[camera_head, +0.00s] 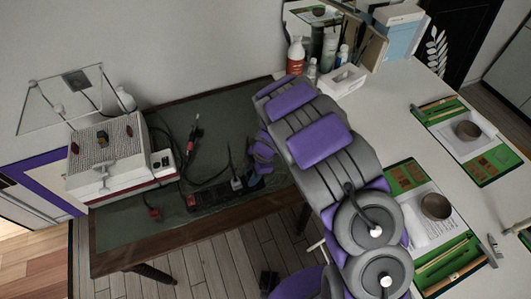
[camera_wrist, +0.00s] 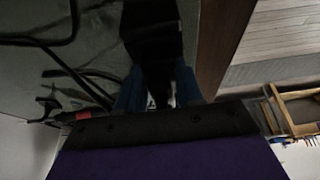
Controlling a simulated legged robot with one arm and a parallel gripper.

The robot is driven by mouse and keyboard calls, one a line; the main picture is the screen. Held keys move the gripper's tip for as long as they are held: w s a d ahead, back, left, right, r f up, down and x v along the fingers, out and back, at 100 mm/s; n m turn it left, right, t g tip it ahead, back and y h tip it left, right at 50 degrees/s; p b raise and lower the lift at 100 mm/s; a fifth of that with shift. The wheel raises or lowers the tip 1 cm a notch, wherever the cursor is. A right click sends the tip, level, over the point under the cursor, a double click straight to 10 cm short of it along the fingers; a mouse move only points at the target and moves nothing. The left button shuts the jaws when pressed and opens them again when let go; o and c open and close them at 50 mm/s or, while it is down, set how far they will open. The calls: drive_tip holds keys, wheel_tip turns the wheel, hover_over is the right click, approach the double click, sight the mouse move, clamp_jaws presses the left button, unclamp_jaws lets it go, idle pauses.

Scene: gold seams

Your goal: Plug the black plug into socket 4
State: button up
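A dark power strip (camera_head: 212,198) lies along the front edge of the green-topped bench. A red plug (camera_head: 190,201) and a dark plug with a pale top (camera_head: 236,183) show on it. Socket numbers cannot be read. My gripper is at the strip's right end in the head view, its fingers mostly hidden by my arm. In the wrist view, the two bluish fingers of my gripper (camera_wrist: 158,90) stand apart. A long black shape (camera_wrist: 152,40) runs up between and beyond them; I cannot tell whether it is the strip or a plug, or whether it is gripped.
A white box device (camera_head: 106,160) stands at the bench's left, with a red block (camera_head: 154,213) before it. A red-tipped tool (camera_head: 194,134) and loose black cables lie on the green top (camera_head: 128,230). The right-hand table holds bottles, green mats and bowls (camera_head: 467,131).

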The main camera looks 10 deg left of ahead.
drive_tip(key=shift+o, duration=0.4)
drive_tip(key=p+v, duration=0.1)
drive_tip(key=v, duration=0.1)
drive_tip(key=shift+d+r, duration=0.25)
drive_tip(key=shift+r, duration=0.05)
drive_tip(key=shift+a+p+v, duration=0.4)
drive_tip(key=shift+p+v, duration=0.7)
drive_tip(key=shift+v, duration=5.9)
drive_tip(key=s+d+r+m, duration=0.6)
drive_tip(key=d+r, duration=0.1)
drive_tip(key=r, duration=0.1)
drive_tip(key=s+d+r+m+h, duration=0.1)
drive_tip(key=s+d+r+m, duration=0.1)
drive_tip(key=s+d+m, duration=0.3)
drive_tip(key=s+d+r+m+h, duration=0.1)
drive_tip(key=s+d+r+m, duration=0.2)
drive_tip(key=s, duration=0.8)
drive_tip(key=s+d+r+m+h, duration=0.2)
drive_tip(key=s+d+r+m, duration=0.1)
drive_tip(key=s+d+m, duration=0.4)
drive_tip(key=s+m, duration=0.1)
drive_tip(key=m, duration=0.2)
drive_tip(key=shift+r+t, duration=0.15)
drive_tip(key=shift+t, duration=0.15)
drive_tip(key=shift+a, duration=0.5)
